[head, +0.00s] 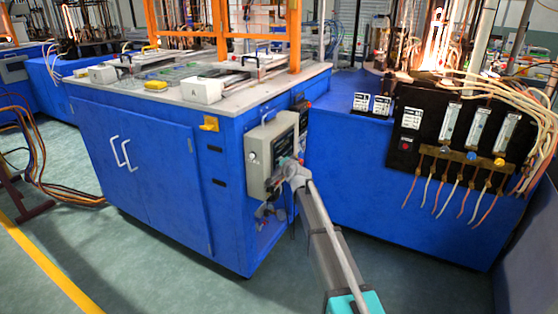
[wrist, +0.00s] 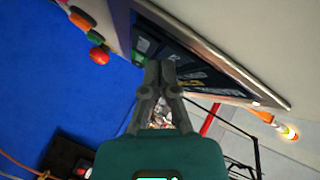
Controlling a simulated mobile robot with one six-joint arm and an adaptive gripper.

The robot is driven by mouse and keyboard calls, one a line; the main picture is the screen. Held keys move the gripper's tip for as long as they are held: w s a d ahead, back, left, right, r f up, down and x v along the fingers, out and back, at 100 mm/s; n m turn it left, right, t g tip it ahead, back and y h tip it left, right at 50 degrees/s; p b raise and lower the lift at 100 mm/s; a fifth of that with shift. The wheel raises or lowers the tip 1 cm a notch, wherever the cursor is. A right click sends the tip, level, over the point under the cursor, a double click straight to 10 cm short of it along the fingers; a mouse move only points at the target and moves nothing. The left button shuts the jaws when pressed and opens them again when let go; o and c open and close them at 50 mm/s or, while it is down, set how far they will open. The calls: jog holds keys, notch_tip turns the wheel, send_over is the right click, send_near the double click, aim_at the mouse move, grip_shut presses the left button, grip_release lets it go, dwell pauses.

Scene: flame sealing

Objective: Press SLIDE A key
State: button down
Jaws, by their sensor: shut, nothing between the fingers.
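A pale grey control box (head: 258,155) is mounted on the side of the blue cabinet, with its panel face turned mostly away in the head view. In the wrist view its dark key panel (wrist: 190,68) shows at a steep slant, with a green key (wrist: 142,45) and pale markings too small to read. I cannot tell which key is SLIDE A. My gripper (wrist: 160,66) is shut and empty, its fingertips at or very near the panel's lower edge; contact is unclear. In the head view my gripper (head: 285,164) is in front of the box and partly hides its face.
A row of coloured knobs, including a red one (wrist: 99,55), juts out beside the panel. A second blue bench (head: 345,175) with a black gauge panel stands at right.

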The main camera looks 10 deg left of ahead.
jog(key=shift+s+d, duration=0.1)
jog(key=shift+d, duration=0.05)
jog(key=shift+s+d, duration=0.15)
jog(key=shift+d, duration=0.45)
dwell(0.3)
jog(key=shift+s+d, duration=0.3)
jog(key=shift+d, duration=0.45)
jog(key=shift+s+d, duration=0.25)
jog(key=shift+d, duration=0.55)
jog(key=shift+s+d, duration=0.3)
jog(key=shift+d, duration=0.45)
jog(key=s+d+f+n+g+h, duration=0.2)
jog(key=s+d+f+g, duration=0.3)
jog(key=s+d, duration=0.65)
jog(key=s+d+f+n+g+h, duration=0.2)
jog(key=s+d+f+g+h, duration=0.25)
jog(key=s, duration=1.15)
jog(key=s+d+f+n+g, duration=0.2)
jog(key=s+d+f+g, duration=0.3)
jog(key=s+d, duration=0.7)
notch_tip(320, 180, up, 31)
jog(key=a+p, duration=0.2)
jog(key=p, duration=2.9)
jog(key=shift+s+a+t, duration=0.15)
jog(key=shift+s+t, duration=0.2)
jog(key=shift+s, duration=0.1)
